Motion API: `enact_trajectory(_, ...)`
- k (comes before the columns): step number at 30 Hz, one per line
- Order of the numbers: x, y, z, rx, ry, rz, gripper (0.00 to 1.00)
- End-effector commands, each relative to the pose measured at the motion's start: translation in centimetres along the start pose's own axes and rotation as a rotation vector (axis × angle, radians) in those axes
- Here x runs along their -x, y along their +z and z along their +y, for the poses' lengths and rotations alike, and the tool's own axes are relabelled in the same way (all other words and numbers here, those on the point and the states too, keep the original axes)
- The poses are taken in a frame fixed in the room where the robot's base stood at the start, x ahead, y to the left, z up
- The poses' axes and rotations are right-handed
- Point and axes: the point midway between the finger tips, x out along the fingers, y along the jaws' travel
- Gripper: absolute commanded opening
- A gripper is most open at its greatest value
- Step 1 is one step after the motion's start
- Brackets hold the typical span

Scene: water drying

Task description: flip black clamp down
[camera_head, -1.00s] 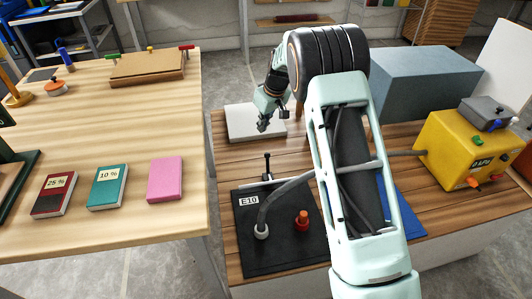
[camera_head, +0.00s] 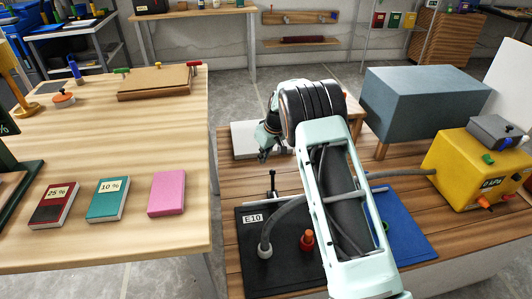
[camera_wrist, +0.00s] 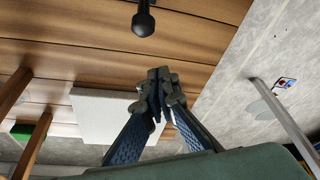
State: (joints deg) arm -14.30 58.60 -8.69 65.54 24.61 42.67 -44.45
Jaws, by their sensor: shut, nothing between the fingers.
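The black clamp (camera_head: 272,185) stands at the back edge of a black plate (camera_head: 285,275) labelled E10, with its handle upright. A round black knob on a stem, which looks like the clamp's handle end (camera_wrist: 143,22), shows at the top of the wrist view. My gripper (camera_head: 263,155) is just behind and above the clamp in the head view, apart from it. In the wrist view my gripper (camera_wrist: 160,78) has its fingertips together and empty, pointing toward the knob with a gap between.
A grey hose runs from the black plate behind my arm toward a yellow box (camera_head: 465,170). A red-orange knob (camera_head: 307,240) stands on the plate. A white slab (camera_head: 243,140) lies behind my gripper, and a blue-grey box (camera_head: 425,100) stands at the back right.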

Motion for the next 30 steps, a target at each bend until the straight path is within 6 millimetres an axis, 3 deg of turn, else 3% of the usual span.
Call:
enact_trajectory(1, -1.6, 0.2, -0.1, 0.002, -0.001, -0.003, 0.0)
enact_trajectory(4, -0.6, 1.1, 0.0, 0.0, 0.0, 0.001, 0.0)
enact_trajectory(14, 0.2, 3.5, 0.0, 0.0, 0.0, 0.0, 0.0)
enact_trajectory(30, 0.3, 3.7, 0.0, 0.002, 0.001, 0.003, 0.0)
